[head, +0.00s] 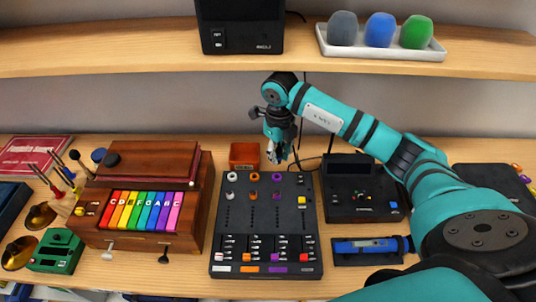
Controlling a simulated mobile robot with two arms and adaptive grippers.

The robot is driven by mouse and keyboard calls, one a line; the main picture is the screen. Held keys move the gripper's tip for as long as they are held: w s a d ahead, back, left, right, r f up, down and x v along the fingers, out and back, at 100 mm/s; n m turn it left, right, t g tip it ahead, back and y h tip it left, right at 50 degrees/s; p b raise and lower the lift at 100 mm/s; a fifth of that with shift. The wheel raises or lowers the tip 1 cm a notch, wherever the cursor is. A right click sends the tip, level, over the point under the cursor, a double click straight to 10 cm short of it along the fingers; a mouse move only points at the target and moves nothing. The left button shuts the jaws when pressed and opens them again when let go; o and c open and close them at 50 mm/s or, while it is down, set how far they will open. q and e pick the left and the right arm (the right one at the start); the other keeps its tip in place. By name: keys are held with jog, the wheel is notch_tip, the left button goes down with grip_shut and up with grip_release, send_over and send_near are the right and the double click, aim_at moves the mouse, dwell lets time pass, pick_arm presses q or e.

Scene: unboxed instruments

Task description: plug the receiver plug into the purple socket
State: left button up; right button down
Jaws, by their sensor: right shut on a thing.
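My right gripper (278,155) points down just above the rear edge of the black mixer panel (312,225). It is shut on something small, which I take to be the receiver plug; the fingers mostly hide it. A thin dark cable (308,160) runs from near the fingers toward the black box with a screen (362,190). A purple ring, likely the purple socket (276,176), sits in the panel's top row, just below the fingertips in the picture. I cannot tell whether plug and socket touch. My left gripper is out of view.
An orange box (244,156) stands close left of the gripper. A wooden instrument with rainbow keys (146,211) stands left of the panel. A blue tool (366,246) lies right. The shelf (150,47) overhead carries a black device (240,25) and a white tray (380,53).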

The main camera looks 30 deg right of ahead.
aim_at(277, 179)
jog(key=shift+w+a+r, duration=0.1)
jog(key=shift+w+a, duration=0.05)
jog(key=shift+f, duration=0.2)
jog(key=shift+d+f+b, duration=0.2)
jog(key=shift+f+b, duration=0.4)
jog(key=shift+f, duration=0.25)
notch_tip(277, 179, down, 2)
jog(key=shift+a+f+b, duration=0.15)
jog(key=shift+b, duration=0.6)
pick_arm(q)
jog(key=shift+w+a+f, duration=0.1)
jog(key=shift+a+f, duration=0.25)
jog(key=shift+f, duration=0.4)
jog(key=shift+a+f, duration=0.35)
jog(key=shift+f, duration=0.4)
pick_arm(e)
jog(key=shift+f, duration=0.55)
pick_arm(q)
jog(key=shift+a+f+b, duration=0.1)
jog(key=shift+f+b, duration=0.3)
jog(key=shift+b, duration=0.25)
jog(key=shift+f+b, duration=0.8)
pick_arm(e)
jog(key=shift+f, duration=1)
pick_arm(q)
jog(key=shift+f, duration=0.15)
pick_arm(e)
jog(key=shift+s+f, duration=0.2)
